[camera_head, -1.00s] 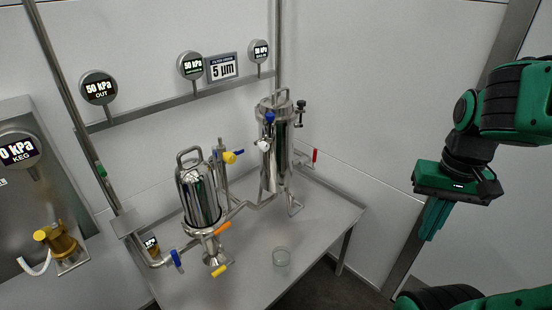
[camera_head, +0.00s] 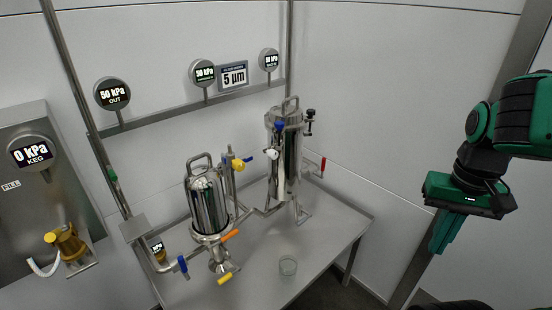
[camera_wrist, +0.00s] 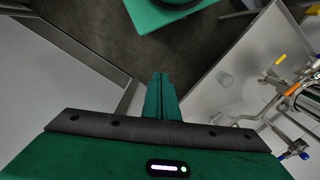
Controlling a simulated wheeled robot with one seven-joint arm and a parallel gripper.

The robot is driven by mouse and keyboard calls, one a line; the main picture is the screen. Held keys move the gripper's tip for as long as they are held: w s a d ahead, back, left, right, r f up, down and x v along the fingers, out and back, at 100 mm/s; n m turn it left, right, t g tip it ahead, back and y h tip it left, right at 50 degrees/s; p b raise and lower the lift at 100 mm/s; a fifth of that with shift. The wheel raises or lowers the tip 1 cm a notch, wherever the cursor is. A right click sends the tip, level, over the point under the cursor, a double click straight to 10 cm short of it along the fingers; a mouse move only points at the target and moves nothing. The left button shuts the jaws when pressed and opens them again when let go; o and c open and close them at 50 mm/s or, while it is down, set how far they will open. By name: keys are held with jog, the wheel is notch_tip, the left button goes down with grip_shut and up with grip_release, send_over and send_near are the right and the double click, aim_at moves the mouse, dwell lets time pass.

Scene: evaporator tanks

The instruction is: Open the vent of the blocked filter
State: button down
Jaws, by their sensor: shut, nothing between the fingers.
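Two steel filter housings stand on a metal table. The nearer filter housing (camera_head: 207,205) has a handle on its lid, with orange and yellow levers at its foot. I cannot tell which part is the vent. My gripper (camera_head: 440,246) is shut and empty, pointing down in the air to the right of the table. In the wrist view its fingers (camera_wrist: 160,90) are together, and part of a housing (camera_wrist: 308,98) shows at the right edge.
A clear glass (camera_head: 288,266) stands on the table (camera_head: 330,225) near its front edge. Gauges on the wall rail read 50 kPa around a 5 µm sign (camera_head: 233,76). The keg gauge (camera_head: 33,152) reads 0 kPa. Open floor and air lie between table and arm.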

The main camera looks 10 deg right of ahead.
jog(key=c, duration=2)
grip_release()
jog(key=shift+s+r, duration=0.1)
jog(key=shift+s, duration=0.2)
jog(key=o, duration=0.3)
jog(key=shift+w+n, duration=0.3)
jog(key=shift+n, duration=0.1)
jog(key=n+t+y, duration=0.6)
jog(key=n+t, duration=0.7)
send_near(276, 156)
jog(key=x, duration=0.8)
jog(key=shift+a, duration=0.15)
